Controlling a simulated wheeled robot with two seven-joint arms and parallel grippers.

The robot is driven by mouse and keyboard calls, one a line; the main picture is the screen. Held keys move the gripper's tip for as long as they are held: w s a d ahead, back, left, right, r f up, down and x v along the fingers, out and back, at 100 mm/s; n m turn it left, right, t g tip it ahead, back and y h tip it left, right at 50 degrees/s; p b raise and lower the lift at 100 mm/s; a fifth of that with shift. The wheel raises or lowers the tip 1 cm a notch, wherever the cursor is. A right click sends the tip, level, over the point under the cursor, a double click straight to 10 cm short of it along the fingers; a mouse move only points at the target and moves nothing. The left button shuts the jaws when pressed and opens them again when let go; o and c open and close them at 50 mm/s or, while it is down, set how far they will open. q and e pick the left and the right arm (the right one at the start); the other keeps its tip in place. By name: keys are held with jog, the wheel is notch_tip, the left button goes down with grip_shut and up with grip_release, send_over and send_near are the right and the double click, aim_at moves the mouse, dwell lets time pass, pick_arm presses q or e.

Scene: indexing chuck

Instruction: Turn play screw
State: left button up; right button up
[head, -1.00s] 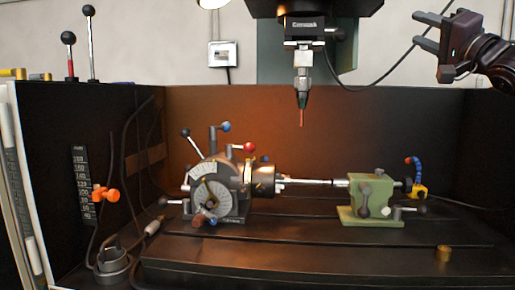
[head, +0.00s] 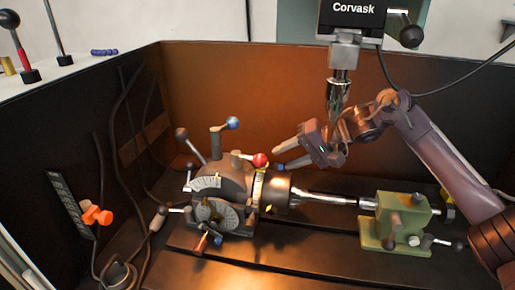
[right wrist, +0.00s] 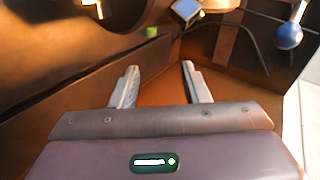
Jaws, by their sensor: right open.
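The indexing chuck (head: 222,188) stands on the dark machine table, with graduated dials on its front and ball-ended levers on top. One lever has a blue ball (head: 232,123), another a red ball (head: 260,160). I cannot tell which part is the play screw. My right gripper (head: 281,158) is open and empty, just right of the red ball and above the chuck's cylindrical nose (head: 276,190), fingers pointing left. In the right wrist view its two fingers (right wrist: 159,70) are apart with nothing between them, and a blue ball (right wrist: 288,36) shows at upper right. My left gripper is not in view.
The spindle with its tool (head: 338,90) hangs close behind my right gripper. A shaft (head: 325,199) runs from the chuck to a green tailstock (head: 398,222) below my right arm. An orange knob (head: 96,214) and cables are at left. Dark walls enclose the table.

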jog(key=shift+m+g, duration=0.4)
jog(key=shift+g, duration=0.1)
jog(key=x, duration=0.3)
jog(key=s+x, duration=0.1)
jog(key=x, duration=0.2)
jog(key=f+x, duration=0.1)
jog(key=x, duration=0.1)
jog(key=shift+s+f+p, duration=0.15)
jog(key=shift+f+p, duration=0.15)
jog(key=shift+p, duration=0.05)
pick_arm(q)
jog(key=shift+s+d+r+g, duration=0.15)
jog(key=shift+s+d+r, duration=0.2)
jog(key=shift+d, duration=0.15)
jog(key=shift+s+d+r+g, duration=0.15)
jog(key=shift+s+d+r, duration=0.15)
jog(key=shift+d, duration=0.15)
